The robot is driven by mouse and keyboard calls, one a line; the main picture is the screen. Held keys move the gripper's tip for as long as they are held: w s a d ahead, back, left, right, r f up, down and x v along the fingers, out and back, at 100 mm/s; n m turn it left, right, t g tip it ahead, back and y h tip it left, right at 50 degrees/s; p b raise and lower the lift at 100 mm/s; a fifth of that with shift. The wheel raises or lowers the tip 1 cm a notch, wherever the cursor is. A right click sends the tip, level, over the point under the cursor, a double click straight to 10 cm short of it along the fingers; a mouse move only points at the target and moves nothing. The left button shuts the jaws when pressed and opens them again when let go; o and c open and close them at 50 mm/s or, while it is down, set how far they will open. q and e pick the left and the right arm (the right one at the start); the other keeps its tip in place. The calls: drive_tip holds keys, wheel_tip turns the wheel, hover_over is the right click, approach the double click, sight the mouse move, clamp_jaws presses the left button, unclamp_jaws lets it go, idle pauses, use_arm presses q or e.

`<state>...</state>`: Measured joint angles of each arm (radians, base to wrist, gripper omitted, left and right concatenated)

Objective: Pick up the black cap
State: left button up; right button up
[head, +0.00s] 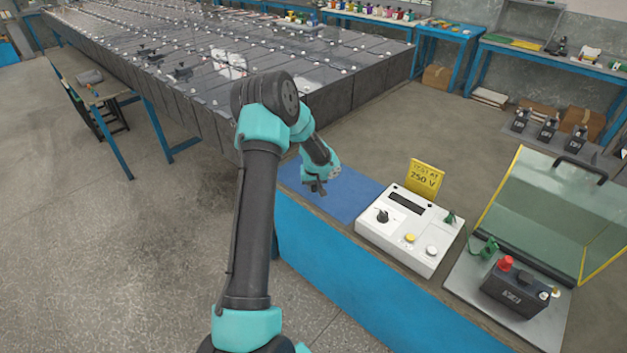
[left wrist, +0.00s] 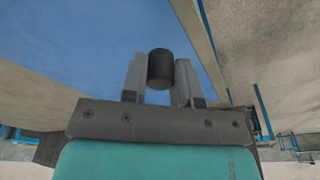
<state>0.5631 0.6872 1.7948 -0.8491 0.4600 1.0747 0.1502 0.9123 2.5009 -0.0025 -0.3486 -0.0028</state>
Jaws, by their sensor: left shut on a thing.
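The black cap (left wrist: 160,69) is a short dark cylinder between the two grey fingers of my left gripper in the left wrist view. My left gripper (left wrist: 160,82) is shut on it. In the head view my left gripper (head: 318,187) is over the blue mat (head: 352,203) on the bench. The cap cannot be made out clearly there. The blue mat also fills the background behind the fingers in the left wrist view (left wrist: 105,50). My right gripper is not in view.
A white tester (head: 440,247) with a dial and a yellow 750 V sign (head: 425,178) stands right of the mat. Further right, a black battery (head: 515,294) with a red cap (head: 506,263) sits before a clear hinged cover (head: 548,215). Battery rows (head: 345,85) stand behind.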

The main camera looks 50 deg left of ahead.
use_arm(q)
drive_tip(key=s+d, duration=0.6)
drive_tip(key=d, duration=0.1)
drive_tip(key=shift+s+d+r, duration=0.15)
drive_tip(key=shift+r, duration=0.3)
drive_tip(key=w+d+r+m, duration=0.1)
drive_tip(key=w+d+r, duration=0.1)
drive_tip(key=w+d, duration=0.1)
drive_tip(key=w+d+r+m, duration=0.1)
drive_tip(key=w+d+r, duration=0.1)
drive_tip(key=d, duration=0.4)
drive_tip(key=w+d+r+m, duration=0.1)
drive_tip(key=w+d+r, duration=0.1)
drive_tip(key=w+d, duration=0.2)
drive_tip(key=shift+d+r+t, duration=0.3)
drive_tip(key=shift+d+r, duration=0.05)
drive_tip(key=shift+d, duration=0.15)
drive_tip(key=w+d+r+m, duration=0.1)
drive_tip(key=d+r, duration=0.3)
drive_tip(key=d, duration=0.5)
drive_tip(key=w+d+r+m, duration=0.1)
drive_tip(key=d+r+m, duration=0.2)
drive_tip(key=d, duration=0.6)
drive_tip(key=shift+w+d+r+h, duration=0.35)
drive_tip(key=shift+d+r+h, duration=0.05)
drive_tip(key=shift+d+r, duration=0.2)
drive_tip(key=shift+d, duration=0.2)
